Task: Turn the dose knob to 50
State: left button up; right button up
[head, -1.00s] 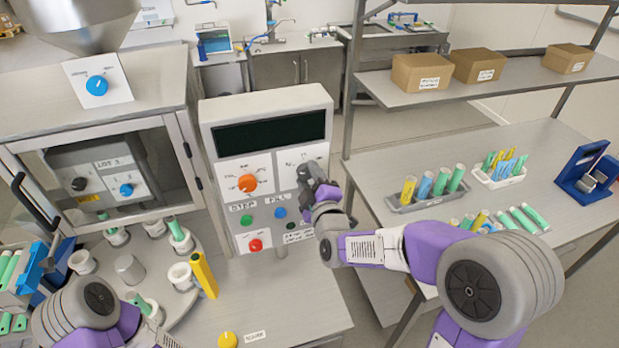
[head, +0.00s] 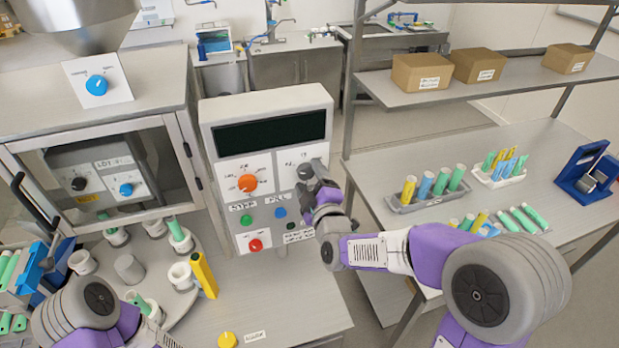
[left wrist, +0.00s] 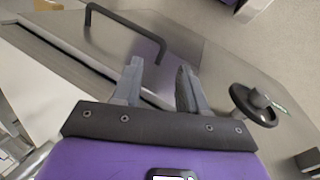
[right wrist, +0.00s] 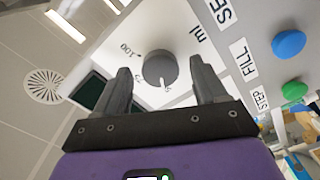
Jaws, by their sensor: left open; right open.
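The dose knob is a grey round knob (right wrist: 160,69) on a white plate marked "ml" and "100". A pale pointer line on it aims towards the bottom of the right wrist view; the exact reading is unclear. My right gripper (right wrist: 160,76) is open, with one finger to each side of the knob as seen there; contact cannot be told. In the head view my right gripper (head: 315,176) is at the control box's right plate and mostly hides the knob. My left gripper (left wrist: 158,80) is open and empty in the left wrist view.
The control box (head: 265,105) also carries an orange knob (head: 248,183), a green button (head: 246,220), a blue button (head: 280,213) and a red knob (head: 256,245). A black handle (left wrist: 125,30) lies beyond my left gripper. A turntable with cups stands left.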

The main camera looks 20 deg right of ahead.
jog(key=s, duration=0.7)
jog(key=shift+d, duration=0.15)
